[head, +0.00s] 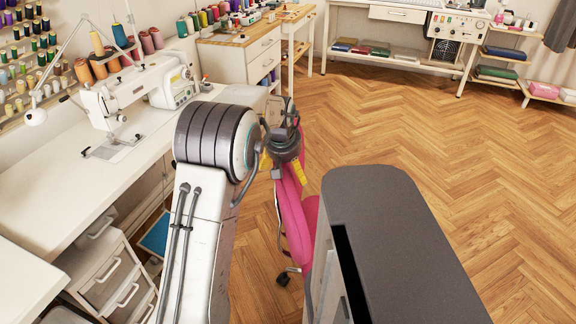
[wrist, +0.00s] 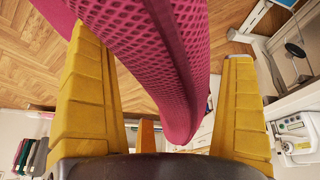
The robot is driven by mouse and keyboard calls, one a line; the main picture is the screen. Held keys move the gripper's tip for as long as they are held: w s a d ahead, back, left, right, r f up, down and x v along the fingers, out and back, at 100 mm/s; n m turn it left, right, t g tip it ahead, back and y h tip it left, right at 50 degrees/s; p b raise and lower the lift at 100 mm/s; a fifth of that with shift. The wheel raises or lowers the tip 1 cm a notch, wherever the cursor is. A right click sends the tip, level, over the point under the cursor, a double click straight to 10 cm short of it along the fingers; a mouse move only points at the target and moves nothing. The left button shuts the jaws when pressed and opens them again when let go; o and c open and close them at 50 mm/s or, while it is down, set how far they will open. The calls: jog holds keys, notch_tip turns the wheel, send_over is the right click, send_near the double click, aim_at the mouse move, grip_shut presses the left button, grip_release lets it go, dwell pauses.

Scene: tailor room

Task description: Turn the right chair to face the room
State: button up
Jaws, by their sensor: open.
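One chair shows, a pink office chair (head: 294,222) with a mesh back. It stands on the floor beside the white sewing table and is partly hidden by my arm and body. In the wrist view the pink mesh back (wrist: 150,60) runs between the two yellow fingers. My gripper (head: 283,170) is open at the top of the backrest, with a finger on each side. The right finger in the wrist view stands a little apart from the mesh. Whether the left finger touches it I cannot tell. The seat is mostly hidden.
A white sewing table (head: 65,185) with a sewing machine (head: 130,95) is at the left, drawers (head: 115,275) below it. A wooden-topped cabinet (head: 245,65) stands behind. Herringbone floor (head: 450,150) lies free to the right. Shelves and a white machine table line the far wall.

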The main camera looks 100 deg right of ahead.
jog(key=v, duration=1.1)
